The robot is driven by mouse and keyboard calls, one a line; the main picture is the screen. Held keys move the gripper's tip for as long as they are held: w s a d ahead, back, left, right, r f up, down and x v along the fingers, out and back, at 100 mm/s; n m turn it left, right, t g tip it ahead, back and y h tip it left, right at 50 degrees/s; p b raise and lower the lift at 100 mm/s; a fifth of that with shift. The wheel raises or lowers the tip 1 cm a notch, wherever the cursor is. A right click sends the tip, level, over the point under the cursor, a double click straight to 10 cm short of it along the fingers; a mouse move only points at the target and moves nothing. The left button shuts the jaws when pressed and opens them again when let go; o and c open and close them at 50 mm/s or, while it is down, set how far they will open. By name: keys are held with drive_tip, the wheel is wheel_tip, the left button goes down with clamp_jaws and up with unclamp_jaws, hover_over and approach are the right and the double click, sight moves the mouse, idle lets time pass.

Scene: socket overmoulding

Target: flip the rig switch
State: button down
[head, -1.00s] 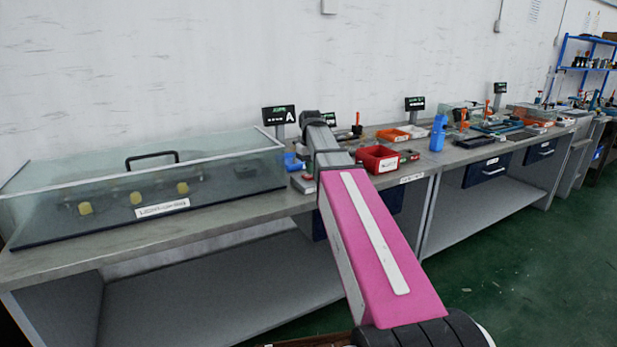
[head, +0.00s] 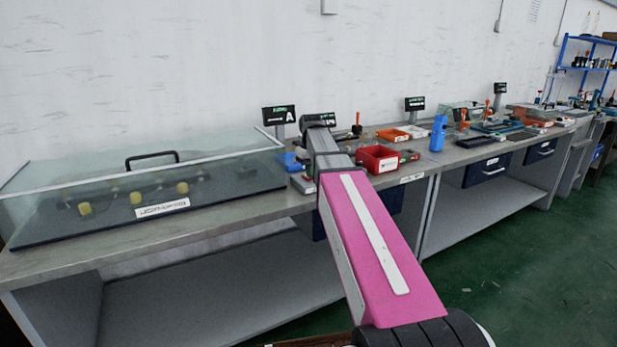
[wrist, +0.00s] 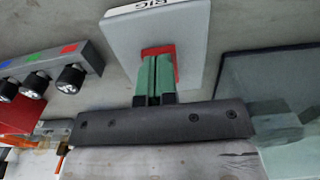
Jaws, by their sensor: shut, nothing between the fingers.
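The rig switch is a pale grey box (wrist: 178,22) with an upside-down RIG label and a red switch part (wrist: 175,65) in the wrist view. My gripper (wrist: 158,58) is shut and empty, its green fingers side by side. The fingertips overlap the red part and hide much of it; whether they touch it I cannot tell. In the head view a small grey box with red on it (head: 303,184) sits on the bench just left of my arm. My gripper is hidden there behind my arm.
A glass-lidded case (head: 150,185) fills the bench's left; its glass shows at right in the wrist view (wrist: 280,80). A grey block with black knobs (wrist: 70,62) is at left there. A red bin (head: 378,158) and blue bottle (head: 438,133) stand right of my arm.

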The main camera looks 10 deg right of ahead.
drive_tip(key=shift+f, duration=0.25)
drive_tip(key=shift+r, duration=3.55)
